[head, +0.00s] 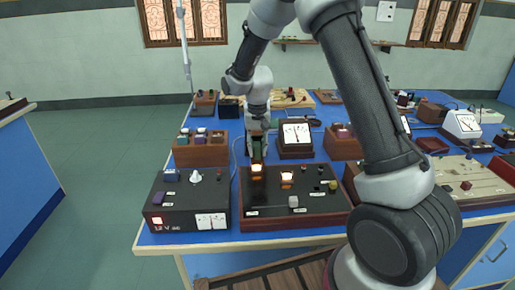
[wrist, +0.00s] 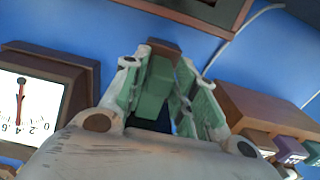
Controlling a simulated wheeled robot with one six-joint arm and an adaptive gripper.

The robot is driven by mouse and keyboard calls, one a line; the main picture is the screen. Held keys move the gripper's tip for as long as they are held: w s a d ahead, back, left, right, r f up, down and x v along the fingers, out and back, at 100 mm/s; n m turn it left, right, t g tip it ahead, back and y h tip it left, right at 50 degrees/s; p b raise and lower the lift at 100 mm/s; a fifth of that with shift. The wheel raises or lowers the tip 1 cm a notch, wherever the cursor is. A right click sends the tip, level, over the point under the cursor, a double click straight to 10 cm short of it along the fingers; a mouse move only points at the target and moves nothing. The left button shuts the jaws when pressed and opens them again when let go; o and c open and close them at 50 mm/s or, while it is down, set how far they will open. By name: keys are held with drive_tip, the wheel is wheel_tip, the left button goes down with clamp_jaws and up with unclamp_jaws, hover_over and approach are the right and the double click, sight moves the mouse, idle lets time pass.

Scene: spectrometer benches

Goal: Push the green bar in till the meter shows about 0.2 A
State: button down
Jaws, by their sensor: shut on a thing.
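The green bar (wrist: 155,88) stands between the two green-padded fingers of my gripper (wrist: 165,75) in the wrist view. My gripper is shut on it. In the head view my gripper (head: 258,142) points down behind the front panel, with the bar (head: 257,150) small and partly hidden. The meter (head: 297,133) has a white face in a brown case and stands just right of my gripper. In the wrist view its face (wrist: 28,100) appears upside down and cut by the edge, with the red needle near the .4 mark. How far the bar is in is hidden.
A brown-edged panel (head: 295,218) with two glowing lamps lies in front of my gripper. A black 12 V supply unit (head: 187,212) stands left of it. A brown box (head: 201,154) with coloured items stands left of my gripper. Other instruments crowd the blue bench to the right.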

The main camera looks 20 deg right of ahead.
drive_tip(key=w, duration=0.2)
drive_tip(key=shift+w+d, duration=0.3)
drive_tip(key=c, duration=1.2)
unclamp_jaws()
drive_tip(key=shift+c, duration=0.2)
wheel_tip(320, 180, up, 12)
